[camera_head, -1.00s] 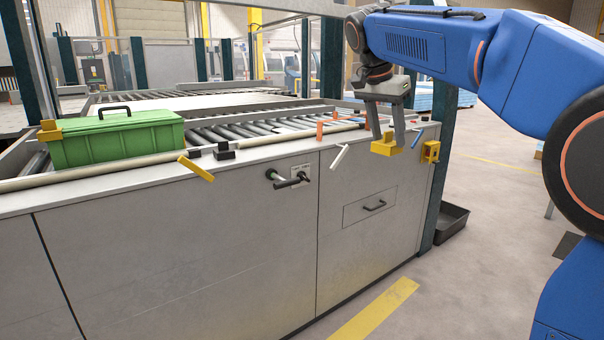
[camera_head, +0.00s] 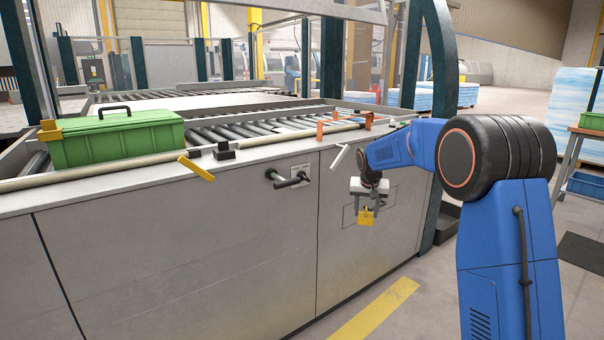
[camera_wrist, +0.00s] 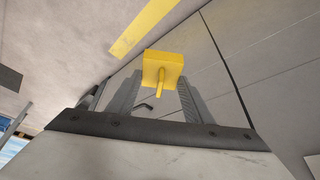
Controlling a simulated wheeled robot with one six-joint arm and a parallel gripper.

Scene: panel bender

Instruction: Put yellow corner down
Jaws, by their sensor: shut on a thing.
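My gripper (camera_head: 367,205) is shut on a yellow corner (camera_head: 366,218) and holds it in the air in front of the grey cabinet front, beside the drawer area. In the wrist view the yellow corner (camera_wrist: 162,68) is a square block with a thin stem pointing toward the wrist, at the ends of the fingers (camera_wrist: 152,95). The yellow corner is clear of the floor and cabinet top. Another yellow block (camera_head: 48,130) is at the left end of the green toolbox (camera_head: 118,137).
A cabinet handle (camera_head: 290,182) sticks out.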

